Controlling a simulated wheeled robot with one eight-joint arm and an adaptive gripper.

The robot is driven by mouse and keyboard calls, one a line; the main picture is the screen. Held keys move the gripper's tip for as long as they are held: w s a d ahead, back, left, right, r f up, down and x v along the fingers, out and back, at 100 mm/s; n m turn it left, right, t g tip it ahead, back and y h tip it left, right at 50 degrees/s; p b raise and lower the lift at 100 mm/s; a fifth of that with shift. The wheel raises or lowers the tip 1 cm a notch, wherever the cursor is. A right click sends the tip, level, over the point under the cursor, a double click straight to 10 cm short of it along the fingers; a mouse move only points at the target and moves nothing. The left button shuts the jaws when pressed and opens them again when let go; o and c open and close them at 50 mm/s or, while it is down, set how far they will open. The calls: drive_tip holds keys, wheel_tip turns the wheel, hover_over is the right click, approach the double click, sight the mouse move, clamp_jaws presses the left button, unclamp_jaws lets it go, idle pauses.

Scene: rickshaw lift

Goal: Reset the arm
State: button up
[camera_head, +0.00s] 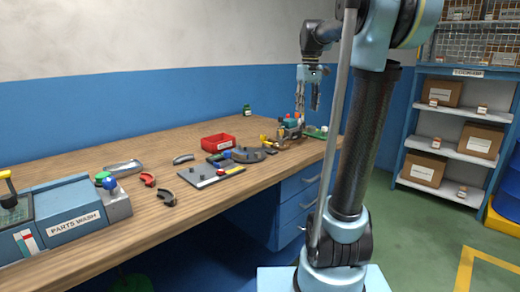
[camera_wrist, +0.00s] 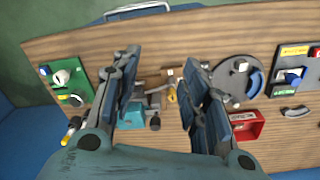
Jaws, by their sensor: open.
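My gripper (camera_head: 308,88) hangs from my arm above the far right part of the workbench (camera_head: 110,213), with its fingers pointing down. In the wrist view my gripper (camera_wrist: 158,95) is open, its two dark blue fingers spread apart with nothing held between them. Below the fingers lies a teal vise-like tool (camera_wrist: 133,113) on the bench. My arm is partly folded, and its links cover part of the bench's right end in the head view.
A red bin (camera_head: 218,144), a grey plate with small parts (camera_head: 211,175) and a parts wash box (camera_head: 75,222) stand on the bench. A green board (camera_wrist: 68,82) lies near the bench end. Shelves (camera_head: 460,130) with cartons stand at right; green floor lies clear before them.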

drive_tip(key=s+f+m+t, duration=0.1)
drive_tip(key=s+f+m, duration=0.3)
drive_tip(key=s+f, duration=2.5)
drive_tip(key=shift+s+d+f+t, duration=0.2)
drive_tip(key=shift+s+f+t, duration=0.1)
drive_tip(key=shift+s+t, duration=0.15)
